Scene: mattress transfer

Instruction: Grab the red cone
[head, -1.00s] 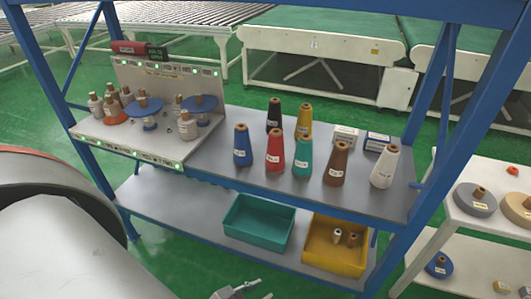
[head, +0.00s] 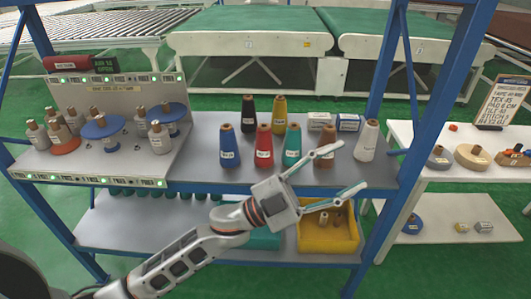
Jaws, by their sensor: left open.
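The red cone (head: 264,146) stands upright on the upper shelf, between a blue cone (head: 229,147) on its left and a teal cone (head: 292,145) on its right. My left gripper (head: 342,170) is open and empty. Its fingers point right, in front of the brown cone (head: 324,144) and below the white cone (head: 367,141) in the picture. The gripper is to the right of the red cone and does not cover it. My right gripper is not in view.
Black (head: 248,114) and yellow (head: 280,110) cones stand behind the front row. Small boxes (head: 348,122) sit behind the brown cone. A spool stand (head: 120,92) is at left. A yellow bin (head: 328,240) is below. Blue rack posts (head: 435,110) flank the shelf.

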